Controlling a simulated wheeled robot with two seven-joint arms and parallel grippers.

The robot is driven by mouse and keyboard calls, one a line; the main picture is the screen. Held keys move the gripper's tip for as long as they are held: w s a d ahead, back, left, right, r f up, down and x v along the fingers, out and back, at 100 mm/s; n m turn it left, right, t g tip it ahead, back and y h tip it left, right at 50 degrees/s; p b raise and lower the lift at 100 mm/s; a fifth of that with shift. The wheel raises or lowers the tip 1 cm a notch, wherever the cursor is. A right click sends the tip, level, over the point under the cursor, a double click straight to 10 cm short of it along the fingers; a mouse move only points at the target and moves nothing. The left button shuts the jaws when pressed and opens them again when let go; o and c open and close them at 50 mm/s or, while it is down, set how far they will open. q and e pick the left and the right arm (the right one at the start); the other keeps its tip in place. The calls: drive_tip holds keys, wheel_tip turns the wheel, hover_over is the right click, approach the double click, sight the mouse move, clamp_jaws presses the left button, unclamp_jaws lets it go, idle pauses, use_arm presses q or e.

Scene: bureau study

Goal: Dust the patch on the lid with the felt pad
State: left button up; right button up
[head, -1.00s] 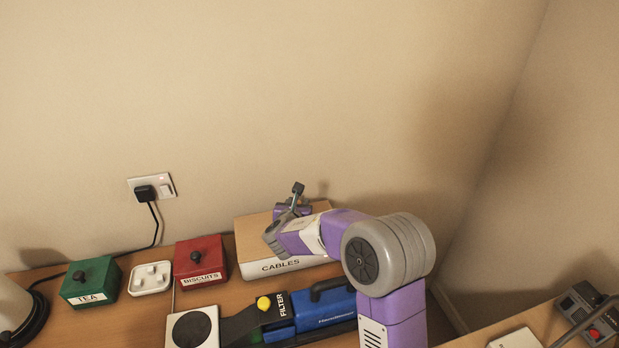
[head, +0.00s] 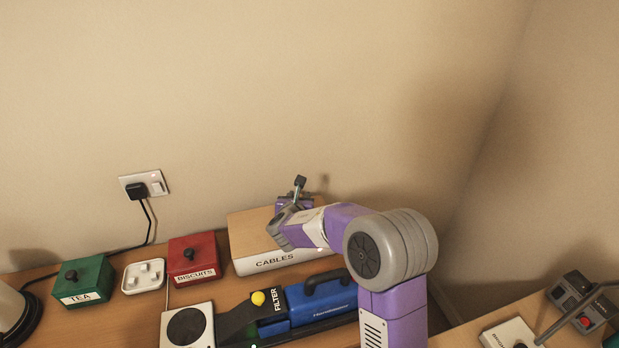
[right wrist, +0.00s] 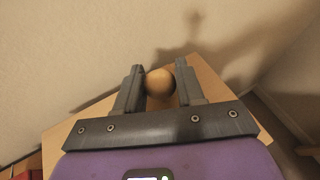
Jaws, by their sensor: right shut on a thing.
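The white box labelled CABLES has a tan wooden lid (head: 246,229) and stands against the wall in the head view. The knob may be the felt pad's handle; the pad itself is hidden. I cannot make out a patch on the lid. My left gripper is not in view.
In front of the box lie a blue tool (head: 330,306) and a FILTER piece with a yellow knob (head: 258,298). Left are a red BISCUITS box (head: 193,257), a white socket block (head: 143,277) and a green TEA box (head: 83,281). The wall is close behind.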

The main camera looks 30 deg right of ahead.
drive_tip(key=shift+s+d+f, duration=0.1)
drive_tip(key=shift+s+d, duration=0.05)
drive_tip(key=shift+d, duration=0.7)
drive_tip(key=shift+s+d+r, duration=0.1)
drive_tip(key=shift+d+r, duration=0.15)
drive_tip(key=shift+r+p, duration=0.35)
drive_tip(key=shift+r, duration=0.5)
wheel_tip(320, 180, up, 6)
drive_tip(key=p, duration=0.4)
drive_tip(key=shift+p, duration=0.4)
drive_tip(key=shift+a, duration=0.1)
